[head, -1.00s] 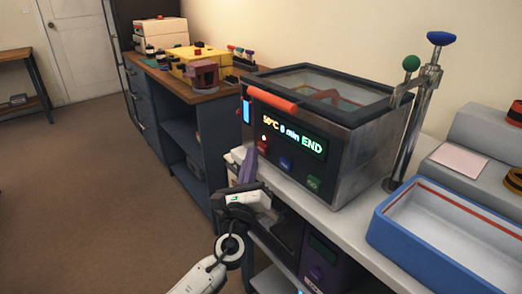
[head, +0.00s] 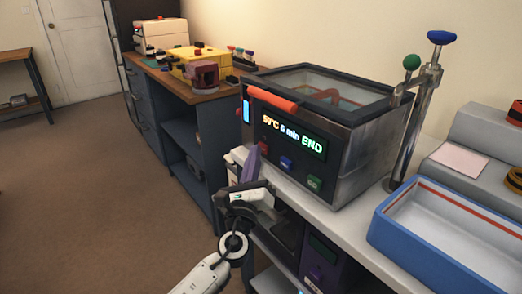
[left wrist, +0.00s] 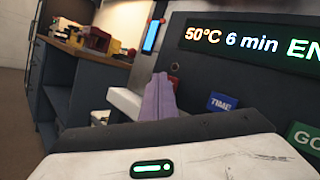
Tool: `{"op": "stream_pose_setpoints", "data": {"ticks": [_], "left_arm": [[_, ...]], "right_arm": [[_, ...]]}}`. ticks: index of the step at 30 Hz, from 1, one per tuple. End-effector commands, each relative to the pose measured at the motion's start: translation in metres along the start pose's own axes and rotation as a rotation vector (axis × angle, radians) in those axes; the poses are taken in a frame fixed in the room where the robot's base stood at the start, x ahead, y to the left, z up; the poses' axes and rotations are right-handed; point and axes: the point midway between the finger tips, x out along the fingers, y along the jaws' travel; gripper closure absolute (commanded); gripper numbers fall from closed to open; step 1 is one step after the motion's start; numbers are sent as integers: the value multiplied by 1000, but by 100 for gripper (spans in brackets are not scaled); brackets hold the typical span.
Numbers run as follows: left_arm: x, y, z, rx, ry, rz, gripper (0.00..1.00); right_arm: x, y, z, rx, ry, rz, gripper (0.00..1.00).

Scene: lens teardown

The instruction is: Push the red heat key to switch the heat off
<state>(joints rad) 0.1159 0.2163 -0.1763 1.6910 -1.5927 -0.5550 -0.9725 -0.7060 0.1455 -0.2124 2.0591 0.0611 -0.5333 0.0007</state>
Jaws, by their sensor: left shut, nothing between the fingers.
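The heated box (head: 345,150) has a black front panel with a lit display (head: 293,136) reading 50°C, 6 min, END. Below it sit the red heat key (head: 263,148), the blue TIME key (head: 286,163) and the green key (head: 314,183). The small round lamp (left wrist: 174,67) above the red key looks dark red and unlit. My left gripper (head: 256,150) is shut and empty, its purple fingers pointing at the panel beside the red key. In the left wrist view the fingers partly hide the red key (left wrist: 173,82); I cannot tell whether they touch it. My right gripper is not in view.
An orange handle (head: 271,98) runs along the box's top front edge. A metal stand (head: 415,120) with green and blue knobs and a blue-rimmed tray (head: 400,245) stand to the right. A wooden-topped bench (head: 205,92) with several devices is behind left. The floor at left is clear.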

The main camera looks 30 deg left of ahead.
Motion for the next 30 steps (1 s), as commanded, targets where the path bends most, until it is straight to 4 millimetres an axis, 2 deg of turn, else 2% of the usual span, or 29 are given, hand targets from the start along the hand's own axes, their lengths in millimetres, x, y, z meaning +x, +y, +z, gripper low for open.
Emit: {"op": "stream_pose_setpoints", "data": {"ticks": [17, 30], "left_arm": [[-8, 6, 5, 1, 1, 0, 100], [-38, 28, 27, 3, 1, 0, 100]], "right_arm": [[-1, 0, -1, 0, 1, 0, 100], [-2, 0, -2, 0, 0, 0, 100]]}}
